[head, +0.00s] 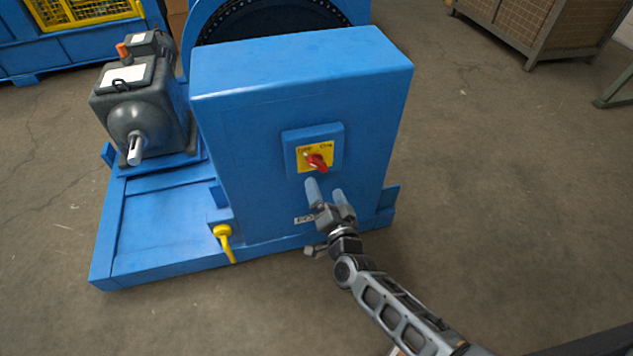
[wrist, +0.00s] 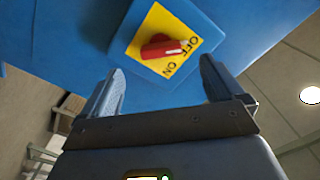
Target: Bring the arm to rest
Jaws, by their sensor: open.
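My gripper (head: 325,190) is open and empty in front of the blue machine cabinet (head: 255,120), just below the red rotary switch (head: 317,162) on its yellow plate. In the wrist view my gripper (wrist: 160,80) shows its two fingers spread apart, with the red switch handle (wrist: 163,49) beyond them. The yellow plate (wrist: 150,30) is marked OFF and ON. The fingers appear apart from the handle. My arm reaches in from the lower right of the head view.
A grey motor (head: 135,110) with a bare shaft stands on the blue base (head: 165,230) at left. A mesh crate (head: 550,30) stands at the back right. The floor (head: 510,190) at right is clear.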

